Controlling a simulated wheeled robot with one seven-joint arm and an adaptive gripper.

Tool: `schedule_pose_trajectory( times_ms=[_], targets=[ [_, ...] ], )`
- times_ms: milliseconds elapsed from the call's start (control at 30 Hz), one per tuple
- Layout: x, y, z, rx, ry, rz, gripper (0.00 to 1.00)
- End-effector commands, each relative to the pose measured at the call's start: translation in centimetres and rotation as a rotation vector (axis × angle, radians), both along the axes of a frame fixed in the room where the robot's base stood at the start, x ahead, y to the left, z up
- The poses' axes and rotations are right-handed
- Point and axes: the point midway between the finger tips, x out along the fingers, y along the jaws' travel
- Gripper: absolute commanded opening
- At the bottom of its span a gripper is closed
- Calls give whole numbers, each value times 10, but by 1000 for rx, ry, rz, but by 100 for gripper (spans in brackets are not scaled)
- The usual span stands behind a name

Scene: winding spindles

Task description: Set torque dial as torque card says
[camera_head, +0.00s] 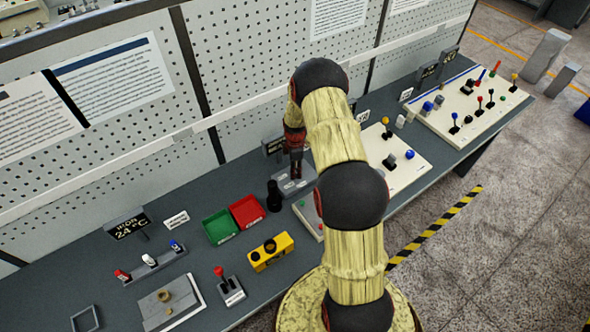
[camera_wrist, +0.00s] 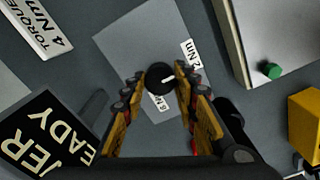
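The torque dial (camera_wrist: 156,84) is a round black knob with a white pointer mark, on a grey plate (camera_wrist: 126,42). The pointer aims right and slightly up in the wrist view. A "2 Nm" label (camera_wrist: 190,53) sits right of and above the dial. Another Nm label (camera_wrist: 160,102) sits below it, its number hard to read. The torque card (camera_wrist: 42,26) reads "TORQUE 4 Nm". My gripper (camera_wrist: 163,79) is open, its fingertips on either side of the dial with gaps showing. In the head view my gripper (camera_head: 295,168) points down over the plate (camera_head: 293,186); the dial is not clear there.
A black sign (camera_wrist: 42,135) with partly visible text stands near my left finger. A pale box with a green button (camera_wrist: 273,71) and a yellow block (camera_wrist: 305,125) are at the right. A black cylinder (camera_head: 274,196) and red bin (camera_head: 246,211) stand left of my gripper.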

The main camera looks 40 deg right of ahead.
Motion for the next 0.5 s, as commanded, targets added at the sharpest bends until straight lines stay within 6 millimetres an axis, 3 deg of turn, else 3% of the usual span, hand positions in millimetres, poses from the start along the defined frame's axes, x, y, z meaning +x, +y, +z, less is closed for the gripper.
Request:
schedule_pose_trajectory(
  times_ms=[367, 500],
  targets=[
    [0, 0, 0, 0, -1, 0, 5],
    [0, 0, 0, 0, -1, -3, 4]
  ],
)
